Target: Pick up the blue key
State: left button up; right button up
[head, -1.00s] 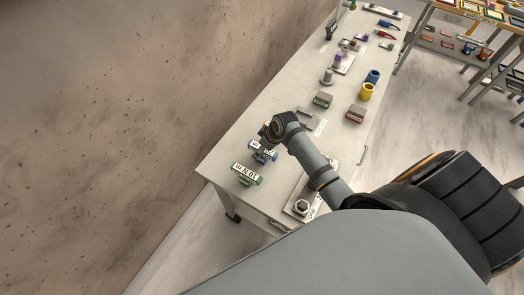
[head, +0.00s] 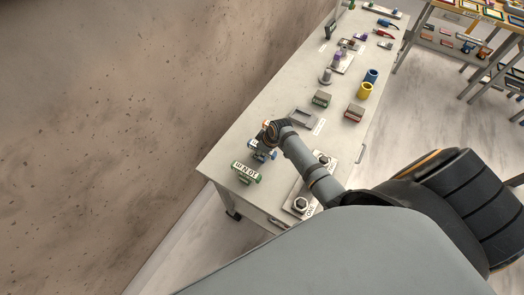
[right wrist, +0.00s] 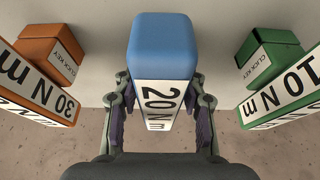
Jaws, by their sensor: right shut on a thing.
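The blue key (head: 259,154) is on the near left part of the bench, partly hidden by my right gripper (head: 269,137) in the head view. In the right wrist view the blue key (right wrist: 163,50) carries a white "20 N m" label and is between the fingers of my right gripper (right wrist: 160,95), which is shut on it. I cannot tell whether the key is clear of the bench. My left gripper is not in view.
A green key (right wrist: 268,62) marked "10 N m" and an orange key (right wrist: 50,58) marked "30 N m" flank the blue one closely. A plate with bolts (head: 312,190) and a grey tray (head: 304,117) are on the bench. A wall (head: 120,110) rises to the left.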

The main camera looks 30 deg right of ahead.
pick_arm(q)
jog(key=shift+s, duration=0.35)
pick_arm(e)
grip_shut()
jog(key=shift+r, duration=0.3)
notch_tip(320, 180, up, 2)
jog(key=shift+w+r, duration=0.1)
jog(key=shift+r, duration=0.1)
pick_arm(q)
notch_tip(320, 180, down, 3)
jog(key=b, duration=0.3)
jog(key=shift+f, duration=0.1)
pick_arm(e)
jog(key=s+d+r, duration=0.7)
jog(key=d+r, duration=0.3)
jog(key=d, duration=0.2)
jog(key=shift+s, duration=0.2)
